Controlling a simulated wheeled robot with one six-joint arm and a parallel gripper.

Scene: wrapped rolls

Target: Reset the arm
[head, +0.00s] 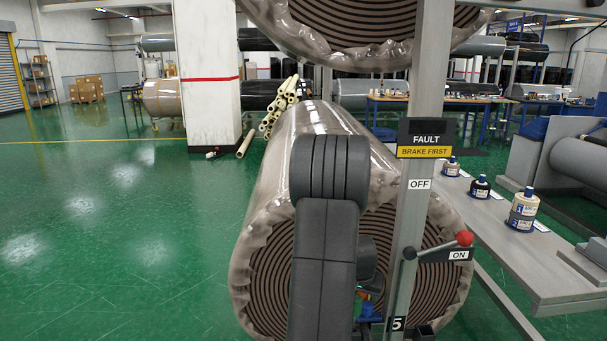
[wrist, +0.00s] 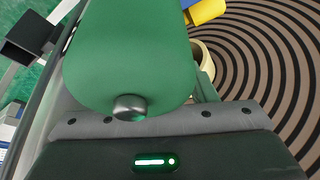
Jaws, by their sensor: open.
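My arm's dark grey links stand upright in the head view, in front of the lower wrapped roll. My gripper (head: 366,305) shows only in part, low behind the arm and close to the roll's end; the arm hides most of it. The jaws are open and I see nothing held. The wrapped roll (head: 265,255) lies end-on, with brown spiral layers and clear film. In the wrist view, a green rounded body with a metal knob fills the middle, and the roll's spiral end (wrist: 265,60) is close behind it. A cream core rim (wrist: 205,60) shows beside the green body.
A grey post (head: 425,90) stands right of the arm, with a FAULT / BRAKE FIRST sign (head: 425,139). A red-knobbed lever (head: 465,238) sits beside the ON label. Another wrapped roll (head: 360,30) hangs above. A bench (head: 520,260) with bottles is right. Green floor is clear at left.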

